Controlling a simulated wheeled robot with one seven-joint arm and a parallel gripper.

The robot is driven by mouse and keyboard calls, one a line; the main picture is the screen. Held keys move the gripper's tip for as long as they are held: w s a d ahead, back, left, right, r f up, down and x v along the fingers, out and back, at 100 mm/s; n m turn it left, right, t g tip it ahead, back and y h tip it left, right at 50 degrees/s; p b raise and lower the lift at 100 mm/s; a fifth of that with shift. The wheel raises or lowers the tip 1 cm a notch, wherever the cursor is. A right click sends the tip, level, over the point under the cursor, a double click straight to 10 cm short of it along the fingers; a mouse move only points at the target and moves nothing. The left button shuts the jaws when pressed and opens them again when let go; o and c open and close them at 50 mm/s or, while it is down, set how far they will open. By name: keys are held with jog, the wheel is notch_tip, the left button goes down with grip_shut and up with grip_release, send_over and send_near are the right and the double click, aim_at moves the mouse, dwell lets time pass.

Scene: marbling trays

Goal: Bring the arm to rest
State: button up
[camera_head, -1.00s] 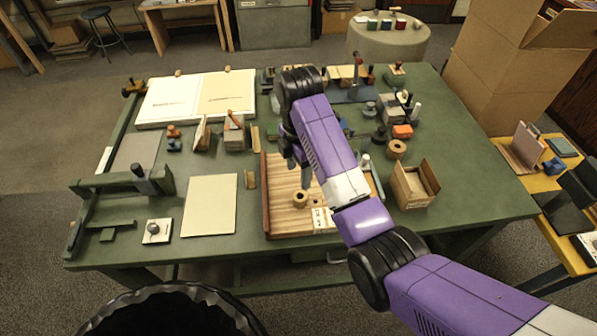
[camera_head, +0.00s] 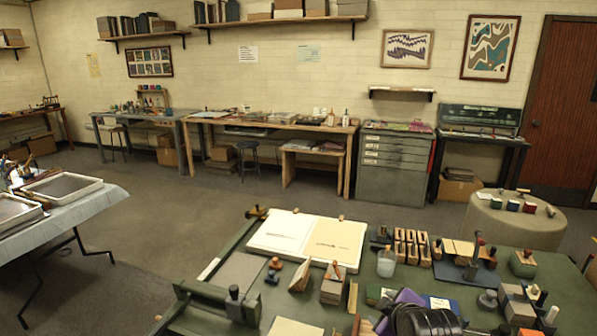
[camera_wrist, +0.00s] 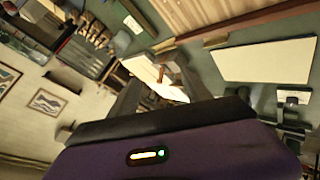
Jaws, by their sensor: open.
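In the head view only a purple and black part of my arm (camera_head: 412,318) shows at the bottom edge, over the green worktable (camera_head: 228,272). The rest of the arm is out of that view. In the wrist view my gripper (camera_wrist: 158,70) is open, with two dark fingers spread apart and nothing visibly held. Pale pages and a small orange-topped item show beyond and between the fingers. My purple wrist housing with a small light fills the bottom of that view.
On the worktable stand an open book (camera_head: 292,237), a wooden block with an orange-topped piece (camera_head: 333,287), a clear jar (camera_head: 386,263) and several stamps and blocks. A round stand (camera_head: 500,226) is behind at right. Open floor lies at left.

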jog(key=s+m+t+b, duration=0.3)
jog(key=s+m, duration=0.7)
jog(key=s, duration=4.1)
jog(key=shift+s+a+r+t, duration=0.3)
jog(key=shift+r+t, duration=0.15)
jog(key=shift+t, duration=0.45)
